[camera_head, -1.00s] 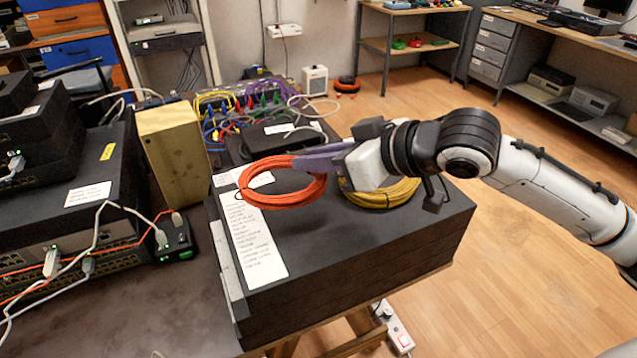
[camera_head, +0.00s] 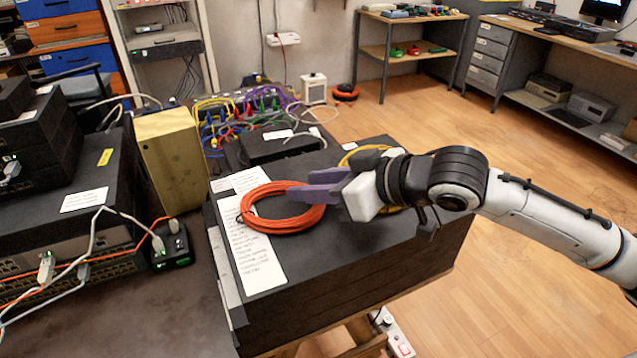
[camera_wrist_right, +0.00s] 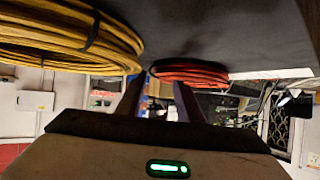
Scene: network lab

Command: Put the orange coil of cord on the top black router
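The orange coil of cord (camera_head: 262,222) lies flat on the top black router (camera_head: 345,232) of the stack, partly over a white paper label near its left side. It also shows in the right wrist view (camera_wrist_right: 190,68). My right gripper (camera_head: 316,184) is beside the coil's right edge, low over the router. Its two fingers are apart, with a gap between them that also shows in the wrist view (camera_wrist_right: 158,100). I cannot tell whether a finger still touches the coil. My left gripper is not in view.
A yellow coil (camera_wrist_right: 75,35) lies on the router beyond my right gripper, mostly hidden by it in the head view. A yellow box (camera_head: 170,162) and a small black device (camera_head: 172,246) stand to the left. Colourful cables (camera_head: 235,115) lie behind. The router's front top is clear.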

